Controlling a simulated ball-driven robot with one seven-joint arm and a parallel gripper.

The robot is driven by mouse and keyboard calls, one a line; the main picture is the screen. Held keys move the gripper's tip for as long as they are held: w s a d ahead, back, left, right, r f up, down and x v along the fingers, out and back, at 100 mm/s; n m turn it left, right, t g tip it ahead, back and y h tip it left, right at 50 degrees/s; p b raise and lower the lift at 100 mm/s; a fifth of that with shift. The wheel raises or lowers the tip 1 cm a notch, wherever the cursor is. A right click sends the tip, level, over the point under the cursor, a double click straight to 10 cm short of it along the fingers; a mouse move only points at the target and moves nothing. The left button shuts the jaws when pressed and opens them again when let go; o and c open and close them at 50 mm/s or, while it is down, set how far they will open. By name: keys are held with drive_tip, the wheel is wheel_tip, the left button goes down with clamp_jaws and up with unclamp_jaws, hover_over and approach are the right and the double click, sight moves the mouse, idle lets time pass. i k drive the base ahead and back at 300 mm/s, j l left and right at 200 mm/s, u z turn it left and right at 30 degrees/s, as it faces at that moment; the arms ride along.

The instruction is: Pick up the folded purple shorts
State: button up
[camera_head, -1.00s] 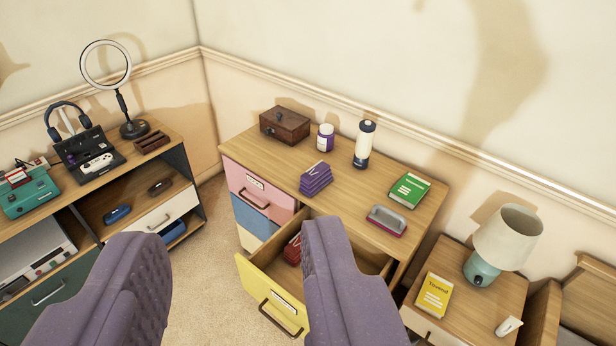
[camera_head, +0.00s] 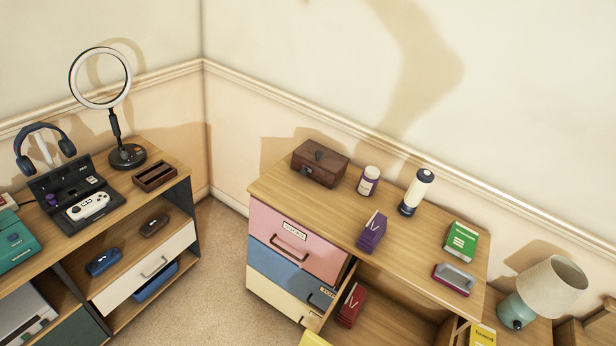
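The folded purple shorts (camera_head: 372,232) stand as a small stack on the wooden top of the dresser (camera_head: 420,240), close to its front edge. They sit above the open drawer, in front of the purple-and-white jar. Nothing touches them. My gripper is not in view, so I cannot see its fingers or how far they are from the shorts.
An open drawer (camera_head: 380,330) juts out below the shorts, with a folded red item (camera_head: 352,305) inside. A wooden box (camera_head: 320,163), jar (camera_head: 369,181), cream-and-black cylinder (camera_head: 416,192), green book (camera_head: 460,241) and grey-and-red object (camera_head: 453,279) share the top.

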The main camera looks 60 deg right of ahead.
sight(373, 232)
drive_tip(key=i+j+z, duration=0.1)
drive_tip(key=i, duration=0.9)
drive_tip(key=i+l+z, duration=0.1)
drive_tip(key=i+z, duration=0.45)
drive_tip(key=z, duration=0.25)
drive_tip(key=i+z, duration=0.3)
drive_tip(key=z, duration=0.15)
drive_tip(key=i+j+z, duration=0.2)
drive_tip(key=z, duration=0.2)
drive_tip(key=i+z, duration=0.7)
drive_tip(key=i+j+z, duration=0.1)
drive_tip(key=z, duration=0.2)
drive_tip(key=i+j, duration=0.05)
drive_tip(key=i, duration=0.05)
